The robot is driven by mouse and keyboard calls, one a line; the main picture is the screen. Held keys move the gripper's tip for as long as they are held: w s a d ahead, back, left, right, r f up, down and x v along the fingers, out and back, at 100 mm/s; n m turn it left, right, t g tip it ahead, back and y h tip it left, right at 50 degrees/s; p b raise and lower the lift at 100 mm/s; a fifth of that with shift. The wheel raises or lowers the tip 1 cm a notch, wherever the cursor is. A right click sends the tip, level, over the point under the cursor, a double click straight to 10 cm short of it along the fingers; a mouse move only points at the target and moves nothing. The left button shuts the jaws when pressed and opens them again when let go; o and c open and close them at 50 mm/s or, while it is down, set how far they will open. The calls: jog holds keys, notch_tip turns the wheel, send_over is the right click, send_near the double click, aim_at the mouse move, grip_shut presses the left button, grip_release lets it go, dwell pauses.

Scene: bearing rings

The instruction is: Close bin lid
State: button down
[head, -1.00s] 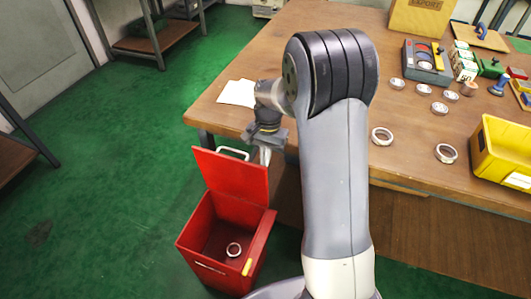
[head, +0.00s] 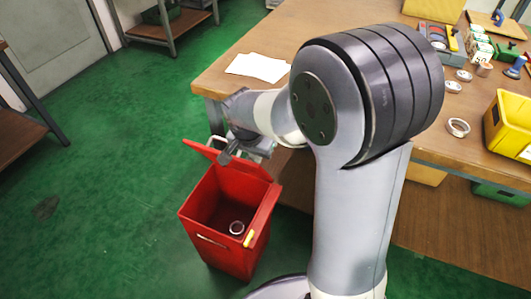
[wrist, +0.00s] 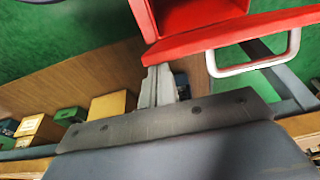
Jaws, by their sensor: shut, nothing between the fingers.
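The red bin (head: 212,249) stands on the green floor beside the workbench. Its red lid (head: 236,160) is partly open, tilted over the back of the opening. A metal ring (head: 237,228) lies inside the bin. My gripper (head: 226,156) is shut and empty at the lid's upper edge. In the wrist view the closed fingers (wrist: 159,84) reach the edge of the lid (wrist: 238,29); I cannot tell whether they press on it. The lid's pale wire handle (wrist: 262,65) is right of the fingers there.
The wooden workbench (head: 240,84) is close behind and right of the bin, with papers (head: 258,67) on its near corner. Bearing rings (head: 458,127) and a yellow bin (head: 508,125) are further right. The green floor left of the bin is clear.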

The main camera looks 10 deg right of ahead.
jog(key=s+a+f+b, duration=0.4)
jog(key=s+f+b, duration=0.2)
jog(key=f+b, duration=0.3)
jog(key=s+a+f+t+b, duration=0.1)
jog(key=s+a+f+b, duration=0.3)
jog(key=s+f+b, duration=0.3)
jog(key=shift+a+f+h+b, duration=0.4)
jog(key=shift+f+b, duration=1)
jog(key=shift+b, duration=0.4)
jog(key=shift+s, duration=0.15)
